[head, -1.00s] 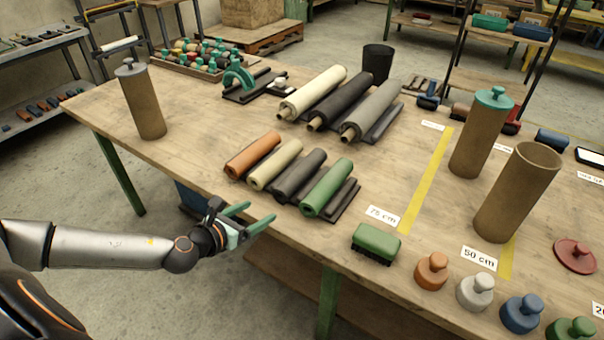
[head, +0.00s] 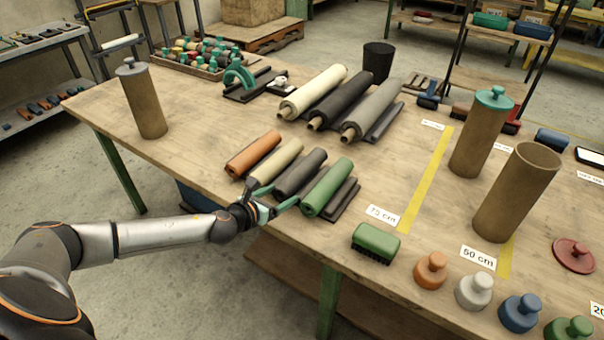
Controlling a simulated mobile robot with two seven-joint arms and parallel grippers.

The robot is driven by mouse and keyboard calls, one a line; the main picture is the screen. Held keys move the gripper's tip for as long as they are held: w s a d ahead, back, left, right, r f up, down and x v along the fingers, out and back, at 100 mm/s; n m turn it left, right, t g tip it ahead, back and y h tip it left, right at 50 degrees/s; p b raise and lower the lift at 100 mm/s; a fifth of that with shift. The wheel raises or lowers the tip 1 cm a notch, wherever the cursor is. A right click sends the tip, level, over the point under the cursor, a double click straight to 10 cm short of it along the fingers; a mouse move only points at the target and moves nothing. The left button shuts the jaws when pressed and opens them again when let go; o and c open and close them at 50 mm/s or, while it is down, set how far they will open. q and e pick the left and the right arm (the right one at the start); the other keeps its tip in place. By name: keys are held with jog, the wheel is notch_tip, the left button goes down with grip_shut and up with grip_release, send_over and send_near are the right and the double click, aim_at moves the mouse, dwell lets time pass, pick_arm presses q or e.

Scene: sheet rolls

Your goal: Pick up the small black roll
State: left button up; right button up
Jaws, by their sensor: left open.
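The small black roll (head: 301,172) lies in the front row of short rolls, between the cream roll (head: 275,163) and the green roll (head: 327,187). My left gripper (head: 278,198) is at the table's front edge, at the near end of the small black roll. Its green-tipped fingers are open, one towards the cream roll's near end and one towards the green roll's. I cannot tell whether the fingers touch any roll. My right gripper is not in view.
An orange roll (head: 254,155) lies at the row's left end. Behind are longer cream, black and grey rolls (head: 372,111). A green brush (head: 375,243) and several knobbed caps stand to the right. A brown tube (head: 146,101) stands at the left. Bare table lies left of the row.

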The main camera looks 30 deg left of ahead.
pick_arm(q)
jog(key=shift+c, duration=0.2)
grip_shut()
jog(key=shift+r, duration=0.15)
dwell(0.5)
